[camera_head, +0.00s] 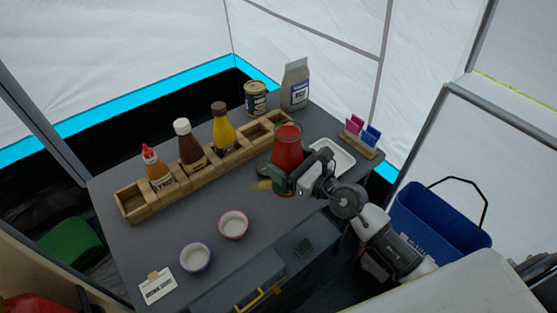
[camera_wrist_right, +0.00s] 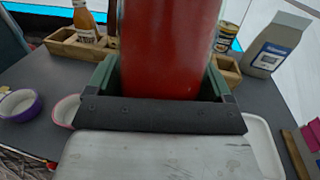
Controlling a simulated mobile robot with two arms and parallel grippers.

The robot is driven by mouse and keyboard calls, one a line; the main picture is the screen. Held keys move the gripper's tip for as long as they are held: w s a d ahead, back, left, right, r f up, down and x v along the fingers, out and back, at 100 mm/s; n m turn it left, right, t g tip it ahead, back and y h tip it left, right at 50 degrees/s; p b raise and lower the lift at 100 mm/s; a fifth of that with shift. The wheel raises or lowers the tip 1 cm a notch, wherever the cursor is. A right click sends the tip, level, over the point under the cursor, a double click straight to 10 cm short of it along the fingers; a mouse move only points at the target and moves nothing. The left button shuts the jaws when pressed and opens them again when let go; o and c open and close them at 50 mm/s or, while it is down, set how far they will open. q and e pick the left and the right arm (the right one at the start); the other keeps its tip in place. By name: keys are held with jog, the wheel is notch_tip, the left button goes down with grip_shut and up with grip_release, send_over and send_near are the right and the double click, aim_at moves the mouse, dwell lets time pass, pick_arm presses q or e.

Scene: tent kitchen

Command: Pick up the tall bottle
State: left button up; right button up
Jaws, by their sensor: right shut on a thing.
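A tall red bottle (camera_head: 287,147) is held between the fingers of my right gripper (camera_head: 284,180), near the right end of the wooden rack. In the right wrist view the red bottle (camera_wrist_right: 170,45) fills the middle, with a finger on each side of it. The bottle looks roughly upright in the head view. Its lower part is hidden by the gripper, and I cannot tell whether its base touches anything. My left gripper is not in view.
The wooden rack (camera_head: 137,214) holds several sauce bottles, including a yellow one (camera_head: 223,134). A can (camera_head: 255,98) and a grey carton (camera_head: 295,87) stand behind. A white tray (camera_head: 343,160) lies to the right. Two bowls (camera_head: 233,224) (camera_head: 195,257) stand in front.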

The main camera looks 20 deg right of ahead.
aim_at(303, 157)
jog(key=s+d+r, duration=0.2)
jog(key=d, duration=0.1)
jog(key=shift+s+r, duration=0.3)
jog(key=shift+r, duration=0.05)
jog(key=shift+s+d+r, duration=0.65)
jog(key=shift+s+d, duration=0.05)
jog(key=shift+d, duration=0.1)
jog(key=shift+s+d+r, duration=0.65)
jog(key=shift+d, duration=0.15)
